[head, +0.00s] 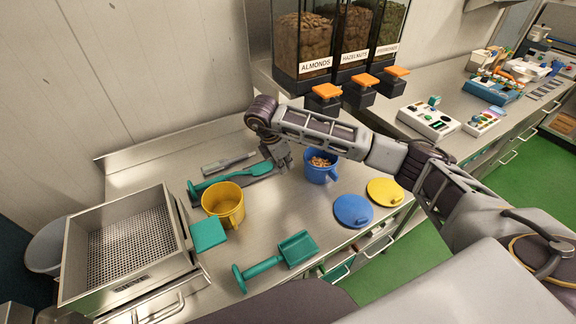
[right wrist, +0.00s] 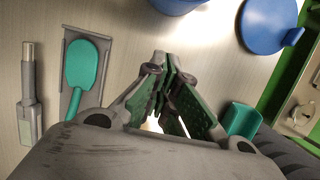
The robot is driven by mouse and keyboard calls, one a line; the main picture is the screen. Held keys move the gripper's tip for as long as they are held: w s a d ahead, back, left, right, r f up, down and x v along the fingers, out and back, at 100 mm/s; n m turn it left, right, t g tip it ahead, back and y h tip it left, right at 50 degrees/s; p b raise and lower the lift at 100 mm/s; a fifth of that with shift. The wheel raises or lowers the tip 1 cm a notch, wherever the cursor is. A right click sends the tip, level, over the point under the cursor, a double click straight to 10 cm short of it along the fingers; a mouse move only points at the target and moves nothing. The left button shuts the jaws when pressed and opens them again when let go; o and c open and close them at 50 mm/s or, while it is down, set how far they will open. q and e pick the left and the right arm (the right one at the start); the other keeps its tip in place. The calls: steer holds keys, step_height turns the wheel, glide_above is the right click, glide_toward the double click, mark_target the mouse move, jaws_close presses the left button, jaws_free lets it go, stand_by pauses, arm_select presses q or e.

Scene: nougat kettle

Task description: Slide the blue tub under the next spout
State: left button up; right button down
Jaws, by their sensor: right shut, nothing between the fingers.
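The blue tub (head: 318,174), holding brown nuts, stands upright on the steel counter below the almonds spout (head: 323,104); its handle points right. Only its edge shows at the top of the right wrist view (right wrist: 176,5). The hazelnut spout (head: 360,94) is to the right, with a third spout (head: 392,84) beyond it. My right gripper (head: 285,165) points down just left of the tub, apart from it as far as I can tell. Its fingertips meet in the right wrist view (right wrist: 168,66), with nothing between them. My left gripper is out of view.
A yellow tub (head: 224,204), teal spatula (head: 230,178) and teal scoop (head: 285,258) lie left and in front. A blue lid (head: 353,210) and yellow lid (head: 385,192) lie near the counter's front edge. A perforated steel tray (head: 130,245) stands at far left.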

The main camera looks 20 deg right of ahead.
mark_target(308, 167)
steer(key=p+x, duration=0.1)
steer(key=x, duration=0.7)
steer(key=shift+d+f, duration=0.15)
steer(key=shift+f, duration=0.15)
steer(key=shift+w+d+f+p, duration=0.1)
steer(key=shift+d+p, duration=0.5)
steer(key=shift+d, duration=0.3)
steer(key=shift+w+d+p, duration=0.15)
steer(key=shift+d+p, duration=0.15)
steer(key=shift+d, duration=0.75)
steer(key=shift+d, duration=0.15)
steer(key=shift+w+d+f+b, duration=0.1)
steer(key=shift+d+b, duration=0.15)
steer(key=shift+d, duration=0.35)
steer(key=shift+w+d+f+b, duration=0.1)
steer(key=shift+d+b, duration=0.15)
steer(key=shift+d, duration=0.4)
steer(key=shift+w+d+r, duration=0.1)
steer(key=shift+d+r, duration=0.05)
steer(key=shift+d, duration=0.45)
steer(key=shift+a, duration=0.1)
